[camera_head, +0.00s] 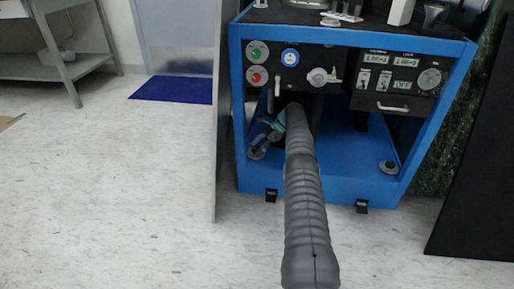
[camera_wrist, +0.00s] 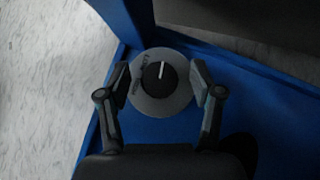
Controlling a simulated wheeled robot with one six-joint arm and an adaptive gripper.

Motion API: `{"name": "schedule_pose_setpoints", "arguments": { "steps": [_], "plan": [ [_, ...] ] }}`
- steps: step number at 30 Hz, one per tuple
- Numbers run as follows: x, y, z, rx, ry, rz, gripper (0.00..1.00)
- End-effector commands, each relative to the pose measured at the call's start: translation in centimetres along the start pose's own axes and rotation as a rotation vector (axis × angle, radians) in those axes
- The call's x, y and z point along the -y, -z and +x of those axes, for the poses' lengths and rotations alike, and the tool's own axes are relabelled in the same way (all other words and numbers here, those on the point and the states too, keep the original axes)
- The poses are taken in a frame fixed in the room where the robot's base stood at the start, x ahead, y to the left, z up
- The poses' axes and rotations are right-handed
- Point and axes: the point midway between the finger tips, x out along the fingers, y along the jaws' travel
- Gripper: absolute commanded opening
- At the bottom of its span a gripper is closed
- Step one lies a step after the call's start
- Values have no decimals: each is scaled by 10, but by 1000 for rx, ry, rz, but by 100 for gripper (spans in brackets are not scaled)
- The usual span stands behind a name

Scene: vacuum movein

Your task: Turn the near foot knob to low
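A small black knob (camera_wrist: 160,78) with a white pointer line sits on a round grey dial plate (camera_wrist: 162,108) on the blue floor of the frame. In the head view, my gripper (camera_head: 270,130) is low inside the frame's left side, above a grey dial plate (camera_head: 256,154); my arm partly hides this area.
The blue frame (camera_head: 340,188) has corner posts and a front rail near my arm. A second round foot piece (camera_head: 388,167) sits at its front right. A black control panel (camera_head: 395,78) with switches and displays is above. A thin grey panel (camera_head: 222,130) stands just left.

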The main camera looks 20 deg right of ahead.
Motion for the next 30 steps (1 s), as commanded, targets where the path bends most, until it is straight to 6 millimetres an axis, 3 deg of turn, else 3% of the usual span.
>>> {"name": "schedule_pose_setpoints", "arguments": {
  "steps": [30],
  "plan": [
    [-2,-1,-3,-1,125,128,66]
  ]
}}
